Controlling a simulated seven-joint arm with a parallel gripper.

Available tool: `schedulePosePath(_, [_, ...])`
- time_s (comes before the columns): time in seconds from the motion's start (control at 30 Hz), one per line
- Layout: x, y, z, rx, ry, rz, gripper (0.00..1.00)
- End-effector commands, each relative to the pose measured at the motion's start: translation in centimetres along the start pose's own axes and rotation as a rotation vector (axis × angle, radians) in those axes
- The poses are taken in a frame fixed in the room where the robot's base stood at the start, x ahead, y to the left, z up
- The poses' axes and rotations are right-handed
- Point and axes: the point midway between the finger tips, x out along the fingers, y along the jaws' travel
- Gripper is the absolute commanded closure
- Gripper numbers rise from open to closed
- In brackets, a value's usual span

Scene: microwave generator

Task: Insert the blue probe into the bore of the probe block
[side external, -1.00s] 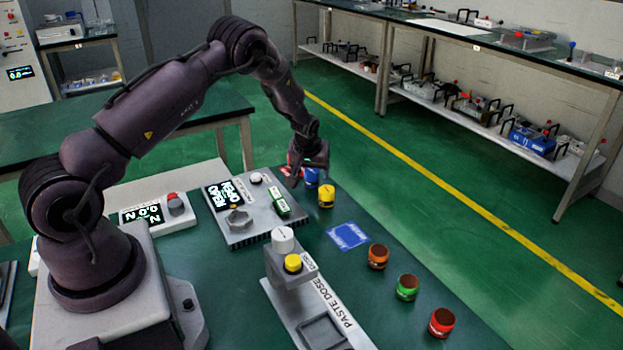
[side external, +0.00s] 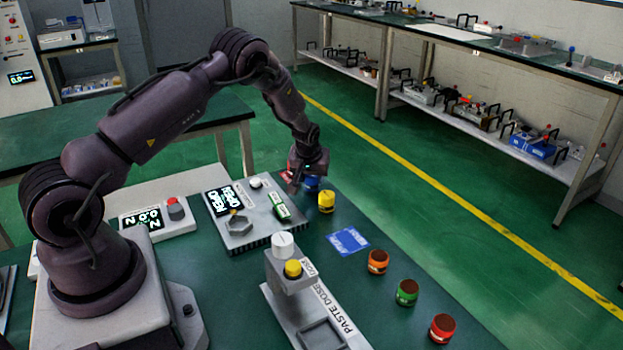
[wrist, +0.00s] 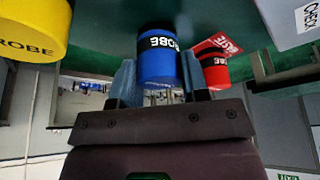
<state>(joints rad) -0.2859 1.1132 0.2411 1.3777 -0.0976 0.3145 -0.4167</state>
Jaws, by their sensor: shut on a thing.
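The blue probe (wrist: 157,62), with a black lettered band, stands at the far end of the bench beside a yellow probe. In the wrist view my gripper (wrist: 158,85) has a finger on each side of the blue probe and is shut on it. In the side view my gripper (side external: 300,187) is low over the probe, and only part of the blue probe (side external: 312,184) shows beneath it. The probe looks still down at bench level. I cannot make out the probe block or its bore for certain in either view.
A yellow probe (side external: 327,201) stands close to the right, and a red one (wrist: 214,70) is on the other side. A grey panel device (side external: 245,222) lies nearby. The paste dose stand (side external: 320,310) is nearer the camera. Orange, green and red cups (side external: 408,292) line the bench's right side.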

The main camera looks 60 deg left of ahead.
Motion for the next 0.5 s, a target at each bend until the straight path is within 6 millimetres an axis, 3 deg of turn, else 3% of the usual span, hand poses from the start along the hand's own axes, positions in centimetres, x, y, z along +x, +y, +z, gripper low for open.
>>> schedulePosePath(0.2, [-2.8, 0.1, -1.2, 0.000, 0.005, 0.002, 0.86])
schedulePosePath(0.5, [-10.7, -2.0, 1.4, 0.001, 0.001, 0.003, 0.86])
